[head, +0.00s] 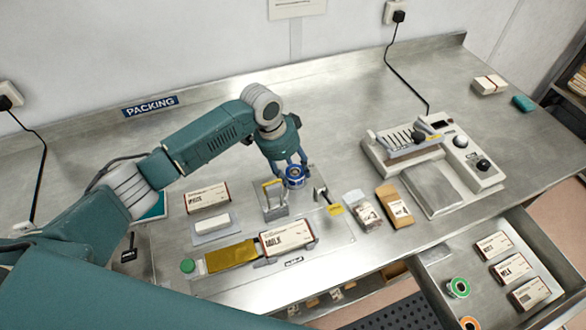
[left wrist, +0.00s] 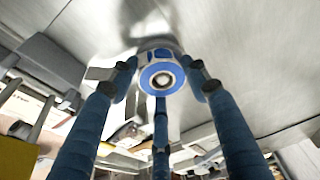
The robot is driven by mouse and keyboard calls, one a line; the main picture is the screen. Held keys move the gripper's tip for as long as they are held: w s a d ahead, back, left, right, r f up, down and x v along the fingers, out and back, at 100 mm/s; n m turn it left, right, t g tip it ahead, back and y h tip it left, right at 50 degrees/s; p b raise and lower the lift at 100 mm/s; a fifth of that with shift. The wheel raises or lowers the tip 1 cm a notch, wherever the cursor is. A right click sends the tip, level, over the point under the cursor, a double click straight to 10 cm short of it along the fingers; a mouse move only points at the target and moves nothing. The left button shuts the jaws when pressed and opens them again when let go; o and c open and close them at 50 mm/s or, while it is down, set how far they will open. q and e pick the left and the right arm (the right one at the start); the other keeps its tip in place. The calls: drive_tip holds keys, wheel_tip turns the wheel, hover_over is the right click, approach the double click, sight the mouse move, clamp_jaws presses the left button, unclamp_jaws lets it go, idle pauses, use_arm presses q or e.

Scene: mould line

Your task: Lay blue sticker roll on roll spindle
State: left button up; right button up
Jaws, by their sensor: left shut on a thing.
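The blue sticker roll (head: 295,177) is held between the fingers of my left gripper (head: 291,168), above the middle of the bench. In the left wrist view the roll (left wrist: 162,78) shows its blue face and round core hole, with the fingers (left wrist: 160,90) closed around it. A small metal stand (head: 275,207) with a yellow part on top is just left of the roll, and a small metal fitting (head: 321,194) with a yellow tag is to its right. I cannot tell which of these is the roll spindle. My right gripper is not in view.
Several cartons lie around the stand, including a milk carton (head: 288,238). A sealing machine (head: 432,160) stands at the right. An open drawer (head: 440,250) at the lower right holds cartons, a green roll (head: 458,287) and an orange roll (head: 470,323). The bench behind the gripper is clear.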

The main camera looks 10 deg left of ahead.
use_arm(q)
drive_tip(key=o, duration=1.2)
drive_tip(key=shift+v, duration=6.1)
